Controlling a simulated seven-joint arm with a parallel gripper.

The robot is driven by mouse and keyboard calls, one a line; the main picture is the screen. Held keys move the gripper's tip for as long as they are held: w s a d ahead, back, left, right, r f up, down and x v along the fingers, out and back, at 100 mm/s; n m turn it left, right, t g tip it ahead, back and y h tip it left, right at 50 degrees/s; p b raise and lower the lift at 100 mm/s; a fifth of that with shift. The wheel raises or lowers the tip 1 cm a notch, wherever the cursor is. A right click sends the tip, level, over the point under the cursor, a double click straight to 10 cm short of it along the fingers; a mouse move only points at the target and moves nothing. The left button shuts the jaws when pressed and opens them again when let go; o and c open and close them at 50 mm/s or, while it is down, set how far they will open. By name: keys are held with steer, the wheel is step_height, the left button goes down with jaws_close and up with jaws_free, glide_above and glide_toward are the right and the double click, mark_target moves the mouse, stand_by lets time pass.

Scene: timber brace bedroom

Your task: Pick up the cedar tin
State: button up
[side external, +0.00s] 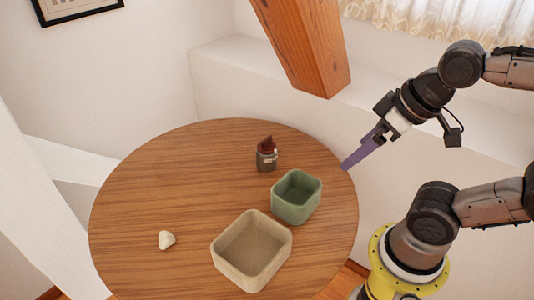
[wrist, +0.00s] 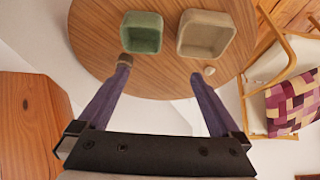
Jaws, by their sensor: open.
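A small dark grey tin (side external: 266,161) with a pale label and reddish-brown pieces rising from its top stands upright on the round wooden table; I take it for the cedar tin. In the wrist view the tin (wrist: 124,58) shows at the tip of the left finger, partly hidden by it. My gripper (side external: 346,166), with long purple fingers, is at the right edge of the table in the side view, apart from the tin and to its right. In the wrist view my gripper (wrist: 160,69) has its fingers spread wide with nothing between them.
A green square bin (side external: 296,197) stands just in front of the tin and to its right. A larger beige bin (side external: 222,254) and a white stone (side external: 166,240) are nearer the front. A timber brace (side external: 305,50) slants down behind the table. The table's left half is mostly clear.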

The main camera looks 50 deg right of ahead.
steer(key=shift+w, duration=0.1)
steer(key=w+d+r+n+g, duration=0.25)
steer(key=w+n, duration=0.25)
steer(key=w, duration=0.6)
steer(key=n+g, duration=0.3)
steer(key=n, duration=0.9)
glide_above(267, 145)
step_height(267, 145, down, 15)
steer(key=shift+n, duration=0.5)
steer(key=f, duration=0.5)
steer(key=d+f, duration=0.1)
steer(key=f, duration=0.2)
steer(key=shift+w+f, duration=0.2)
steer(key=shift+w, duration=0.2)
steer(key=shift+s+a+f, duration=0.1)
steer(key=shift+f, duration=1.5)
steer(key=shift+a+f, duration=0.1)
steer(key=shift+f, duration=1.45)
steer(key=c, duration=1.3)
steer(key=shift+o, duration=0.2)
steer(key=shift+r, duration=0.1)
